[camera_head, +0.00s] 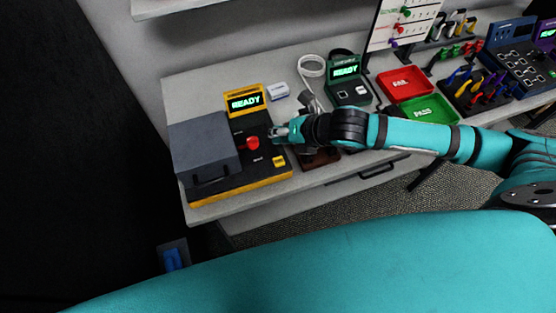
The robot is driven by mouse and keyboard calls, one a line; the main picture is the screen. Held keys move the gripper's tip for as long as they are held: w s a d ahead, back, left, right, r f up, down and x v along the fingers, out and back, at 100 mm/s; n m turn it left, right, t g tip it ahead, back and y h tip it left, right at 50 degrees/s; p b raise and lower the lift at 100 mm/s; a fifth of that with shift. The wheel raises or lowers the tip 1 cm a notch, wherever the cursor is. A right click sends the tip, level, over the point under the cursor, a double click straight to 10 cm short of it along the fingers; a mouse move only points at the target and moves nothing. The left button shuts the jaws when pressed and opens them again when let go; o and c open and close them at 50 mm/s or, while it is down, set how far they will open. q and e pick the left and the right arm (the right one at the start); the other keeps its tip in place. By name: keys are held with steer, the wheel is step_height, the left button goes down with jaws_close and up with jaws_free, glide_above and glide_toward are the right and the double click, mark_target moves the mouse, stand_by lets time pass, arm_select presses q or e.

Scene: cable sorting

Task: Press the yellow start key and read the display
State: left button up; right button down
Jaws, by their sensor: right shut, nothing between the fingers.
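A black tester with yellow trim (240,188) stands at the left end of the bench. Its display (246,102) sits in a yellow frame and reads READY in green. A small yellow key (279,161) lies on its right front part, and a red knob or button (252,142) is left of it. A grey lidded box (203,150) covers its left side. My right gripper (276,132) is shut and empty, just above and behind the yellow key in the picture; whether it touches the tester is unclear. My left gripper is not in view.
A green device (347,82), also reading READY, stands behind my right arm. Red FAIL (404,83) and green PASS (431,108) trays, a tool holder (479,91) and a blue keypad unit (519,62) are further right. A white cable coil (311,66) lies at the back.

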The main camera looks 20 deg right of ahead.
steer(key=shift+w+d+n, duration=0.1)
steer(key=shift+d+n, duration=0.35)
steer(key=shift+n, duration=0.05)
steer(key=b, duration=0.8)
glide_above(281, 159)
step_height(281, 159, down, 7)
steer(key=shift+r, duration=0.2)
steer(key=shift+f+b, duration=0.3)
steer(key=shift+f, duration=0.75)
steer(key=shift+f, duration=0.35)
